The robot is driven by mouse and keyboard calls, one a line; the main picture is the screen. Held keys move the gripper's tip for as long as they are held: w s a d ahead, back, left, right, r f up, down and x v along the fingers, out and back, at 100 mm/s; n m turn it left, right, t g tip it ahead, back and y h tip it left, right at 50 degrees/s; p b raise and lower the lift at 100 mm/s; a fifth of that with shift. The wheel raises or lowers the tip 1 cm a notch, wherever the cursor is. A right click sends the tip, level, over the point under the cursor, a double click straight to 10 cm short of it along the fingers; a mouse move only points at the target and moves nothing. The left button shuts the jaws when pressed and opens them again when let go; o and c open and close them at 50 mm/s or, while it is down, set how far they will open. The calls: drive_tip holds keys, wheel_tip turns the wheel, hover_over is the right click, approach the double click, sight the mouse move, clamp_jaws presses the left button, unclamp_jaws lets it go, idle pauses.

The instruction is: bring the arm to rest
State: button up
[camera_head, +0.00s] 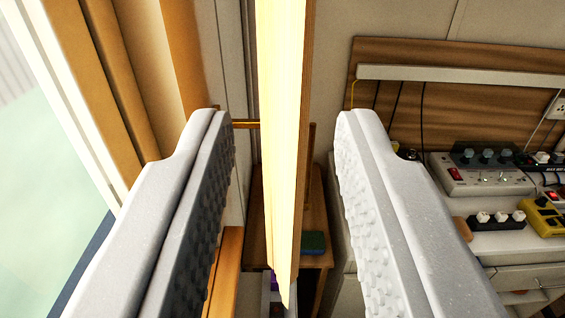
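My gripper (283,118) shows large in the camera_head view. Its two pale grey fingers, with bumpy inner pads, stand wide apart. The gripper is open. A tall, brightly lit wooden panel (281,110) stands upright in the gap between the fingers as seen from here. A clear gap shows on both sides of it, and neither finger visibly touches it. I cannot tell how far beyond the fingertips it is. The rest of my arm is not in view.
A window (50,130) with a wooden frame (125,75) is at the left. At the right, a counter (510,243) carries a power unit (480,180) and a yellow device (545,215), with cables above.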

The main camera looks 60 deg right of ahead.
wheel_tip(320, 180, up, 8)
drive_tip(key=n+t+y, duration=0.1)
drive_tip(key=n+t, duration=0.1)
drive_tip(key=n, duration=0.3)
drive_tip(key=s+d+r+n+y+b, duration=0.1)
drive_tip(key=s+d+r+n+y, duration=0.25)
drive_tip(key=s+r, duration=0.25)
drive_tip(key=s+a+r+n+t+y+b, duration=0.1)
drive_tip(key=s+y, duration=0.4)
drive_tip(key=s, duration=0.8)
drive_tip(key=s+a+r+n+t+y+b, duration=0.1)
drive_tip(key=s+y, duration=0.4)
drive_tip(key=s, duration=0.9)
drive_tip(key=shift+a+r+n+t, duration=0.35)
drive_tip(key=shift+r+t, duration=0.3)
drive_tip(key=shift+t, duration=0.05)
drive_tip(key=shift+s+y, duration=0.1)
drive_tip(key=shift+y, duration=0.15)
drive_tip(key=shift+c, duration=0.4)
